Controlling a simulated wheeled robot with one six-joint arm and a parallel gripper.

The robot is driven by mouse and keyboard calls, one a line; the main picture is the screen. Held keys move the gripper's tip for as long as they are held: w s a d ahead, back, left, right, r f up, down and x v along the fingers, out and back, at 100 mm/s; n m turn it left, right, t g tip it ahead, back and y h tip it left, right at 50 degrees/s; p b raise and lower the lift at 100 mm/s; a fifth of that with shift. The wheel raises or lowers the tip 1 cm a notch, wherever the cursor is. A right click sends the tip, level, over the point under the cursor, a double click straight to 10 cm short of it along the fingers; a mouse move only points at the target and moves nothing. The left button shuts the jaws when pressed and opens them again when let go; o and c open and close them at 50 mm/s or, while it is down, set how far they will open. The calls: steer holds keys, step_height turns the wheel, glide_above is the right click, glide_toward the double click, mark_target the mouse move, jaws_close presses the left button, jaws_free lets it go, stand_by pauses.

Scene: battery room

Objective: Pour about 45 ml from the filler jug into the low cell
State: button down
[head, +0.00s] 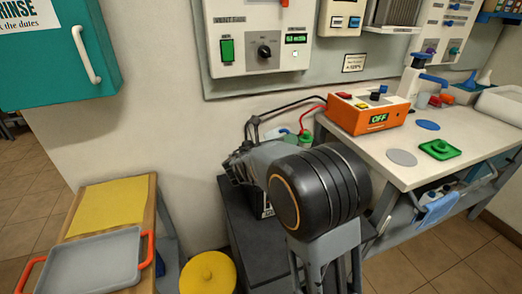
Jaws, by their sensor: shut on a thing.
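My arm fills the middle of the head view, and its dark links hide what lies behind them. My gripper's fingers do not show. A dark box-like unit (240,235) stands below and behind the arm, mostly covered. I cannot make out the low cell. A small pale and green object (304,138) shows just above my arm by the wall; I cannot tell whether it is the filler jug. A white container with a blue top and spout (413,82) stands at the back of the right bench.
The right bench (466,120) holds an orange charger (368,115) reading OFF, with black and red leads, a blue disc (428,125), a grey disc (402,157) and a green dish (440,149). A grey tray (85,262) and yellow lid (208,273) are at lower left.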

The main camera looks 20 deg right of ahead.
steer(key=shift+s+d+f, duration=0.1)
steer(key=shift+s+f, duration=0.05)
steer(key=shift+f, duration=0.2)
steer(key=shift+s+d+f+m+g+y+b, duration=0.15)
steer(key=shift+s+d+f+m+b, duration=0.2)
steer(key=shift+s+f+m+b, duration=0.6)
steer(key=shift+s+d+f+m+g+y+b, duration=0.2)
steer(key=shift+s+d+m+b, duration=0.15)
steer(key=shift+m+b, duration=1.15)
steer(key=shift+s+d+f+m+g+y+b, duration=0.15)
steer(key=shift+s+d+f+m+b, duration=0.15)
steer(key=shift+s+f+m+b, duration=0.85)
steer(key=shift+w+r+m, duration=0.3)
steer(key=shift+w+r, duration=0.15)
steer(key=shift+r, duration=0.15)
steer(key=c, duration=1.7)
jaws_free()
steer(key=shift+c, duration=0.2)
jaws_close()
steer(key=shift+p, duration=0.3)
steer(key=shift+r, duration=0.1)
